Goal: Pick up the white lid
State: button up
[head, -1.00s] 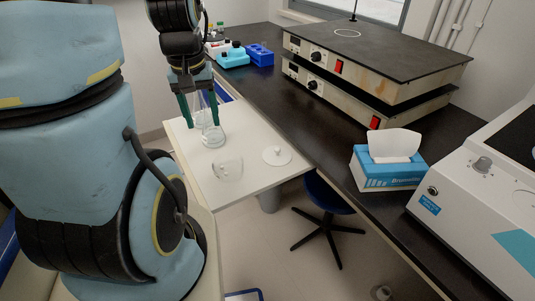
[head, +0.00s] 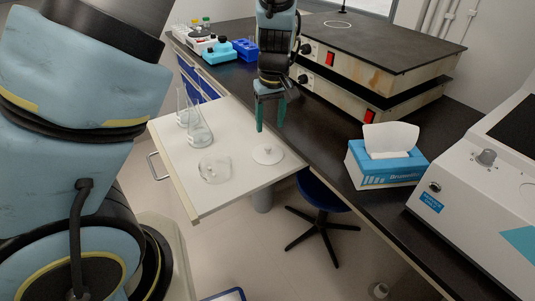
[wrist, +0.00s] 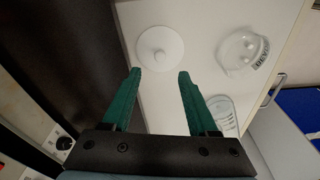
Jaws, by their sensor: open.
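The white lid (head: 267,154) is a flat round disc with a small knob, lying on the white pull-out shelf (head: 240,182) near the dark bench edge. In the wrist view the lid (wrist: 160,52) lies ahead of the fingertips, roughly centred between them. My gripper (head: 271,130) points down above the shelf, a little behind the lid, open and empty. Its two green fingers also show in the wrist view (wrist: 160,73), apart from the lid.
A glass beaker (head: 214,170) stands left of the lid, also in the wrist view (wrist: 241,52). Glass flasks (head: 199,133) stand farther back on the shelf. The dark bench holds a tissue box (head: 386,162), stacked hotplates (head: 370,70) and a blue rack (head: 246,49).

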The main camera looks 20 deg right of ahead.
aim_at(268, 146)
jog(key=f, duration=0.3)
jog(key=shift+w+f, duration=0.2)
jog(key=shift+w+f+p, duration=0.15)
jog(key=shift+f+p, duration=0.05)
jog(key=shift+f, duration=0.7)
jog(key=shift+w+f+p, duration=0.2)
jog(key=shift+f+p, duration=0.05)
jog(key=shift+f, duration=0.65)
jog(key=shift+w+f+p, duration=0.15)
jog(key=shift+f+p, duration=0.05)
jog(key=shift+f, duration=0.7)
grip_shut()
